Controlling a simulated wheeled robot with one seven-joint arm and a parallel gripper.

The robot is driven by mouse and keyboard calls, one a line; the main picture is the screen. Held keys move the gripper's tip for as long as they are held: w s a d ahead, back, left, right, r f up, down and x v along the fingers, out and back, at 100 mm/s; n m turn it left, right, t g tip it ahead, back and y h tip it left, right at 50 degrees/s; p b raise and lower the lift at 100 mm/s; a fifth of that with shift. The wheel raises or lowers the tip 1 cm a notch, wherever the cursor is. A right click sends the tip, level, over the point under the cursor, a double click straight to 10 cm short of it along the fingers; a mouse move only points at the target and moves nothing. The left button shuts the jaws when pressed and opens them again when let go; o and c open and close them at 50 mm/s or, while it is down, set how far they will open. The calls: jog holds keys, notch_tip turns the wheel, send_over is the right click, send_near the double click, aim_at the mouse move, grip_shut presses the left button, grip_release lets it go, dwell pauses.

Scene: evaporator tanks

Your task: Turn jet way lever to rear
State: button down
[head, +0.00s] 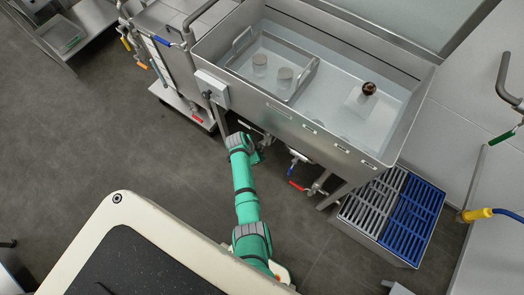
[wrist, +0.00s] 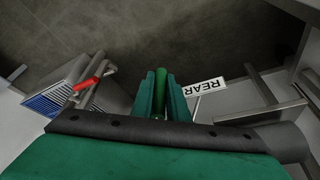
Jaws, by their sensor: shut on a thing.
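The jet way lever (wrist: 161,90) is a green handle in the middle of the wrist view. My gripper (wrist: 161,80) is shut on it, with one green finger on each side. A white label reading REAR (wrist: 204,87) is just right of the fingers. In the head view, my gripper (head: 257,153) reaches in at the lower front of the steel tank (head: 275,115). The lever itself cannot be made out there.
A red-handled valve (head: 297,186) is right of my gripper under the tank; its red handle shows in the wrist view (wrist: 90,83). A bin with grey and blue grates (head: 385,212) stands further right. Steel legs and pipes surround the gripper. Open floor (head: 130,140) lies left.

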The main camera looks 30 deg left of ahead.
jog(key=shift+s+d+f, duration=0.1)
jog(key=shift+s+d, duration=0.05)
jog(key=shift+d, duration=0.15)
jog(key=c, duration=1.7)
grip_release()
jog(key=shift+r, duration=0.25)
jog(key=v, duration=1)
jog(key=shift+a+r, duration=0.1)
jog(key=shift+a, duration=0.2)
